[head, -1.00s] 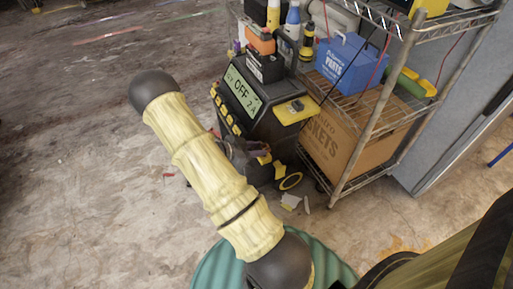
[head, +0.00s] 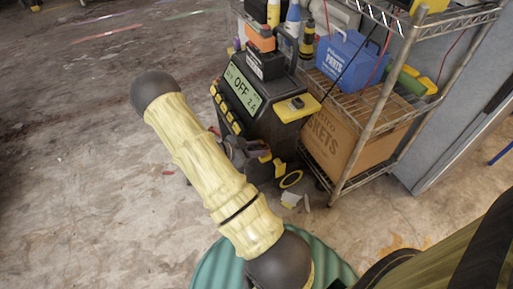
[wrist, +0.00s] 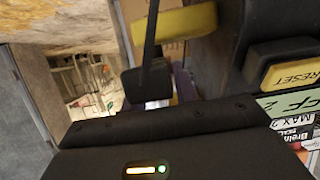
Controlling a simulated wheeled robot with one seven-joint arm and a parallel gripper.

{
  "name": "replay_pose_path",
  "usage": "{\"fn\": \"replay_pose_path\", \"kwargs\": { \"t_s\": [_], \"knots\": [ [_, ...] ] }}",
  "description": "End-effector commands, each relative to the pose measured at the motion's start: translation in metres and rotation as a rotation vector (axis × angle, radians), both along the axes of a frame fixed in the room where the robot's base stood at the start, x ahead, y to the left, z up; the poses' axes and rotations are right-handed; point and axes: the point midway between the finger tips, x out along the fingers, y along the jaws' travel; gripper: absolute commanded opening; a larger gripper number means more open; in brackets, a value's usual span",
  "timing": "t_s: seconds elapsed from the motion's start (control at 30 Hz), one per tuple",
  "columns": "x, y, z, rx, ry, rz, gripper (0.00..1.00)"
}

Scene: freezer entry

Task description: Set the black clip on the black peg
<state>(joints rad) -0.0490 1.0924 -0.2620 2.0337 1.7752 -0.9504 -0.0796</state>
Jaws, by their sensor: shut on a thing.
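My gripper (head: 243,152) is small and partly hidden behind my pale yellow arm in the head view, low beside the dark charger machine (head: 270,125). In the wrist view its dark body fills the lower part, and it is shut on what looks like the black clip (wrist: 147,82), a dark block with a thin dark strip rising from it. A yellow block (wrist: 172,22) lies just beyond. The machine has a yellow ledge with a small dark piece on it in the head view. I cannot make out the black peg for certain.
A wire shelf (head: 375,115) with a blue parts box (head: 350,60) and a cardboard box (head: 345,140) stands at the right. A yellow ring (head: 291,179) and scraps lie on the floor. The floor at left is open.

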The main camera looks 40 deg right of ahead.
Motion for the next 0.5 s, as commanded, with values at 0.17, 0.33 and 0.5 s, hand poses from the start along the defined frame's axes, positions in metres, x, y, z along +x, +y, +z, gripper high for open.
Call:
{"fn": "replay_pose_path", "kwargs": {
  "t_s": [0.17,0.33,0.5],
  "knots": [
    [0.0001,-0.0002,-0.0034,-0.001,0.0,0.0,0.03],
    [0.0001,-0.0002,-0.0064,-0.001,0.0,0.0,0.03],
    [0.0003,-0.0002,-0.0093,-0.001,-0.001,0.0,0.03]
  ]
}}
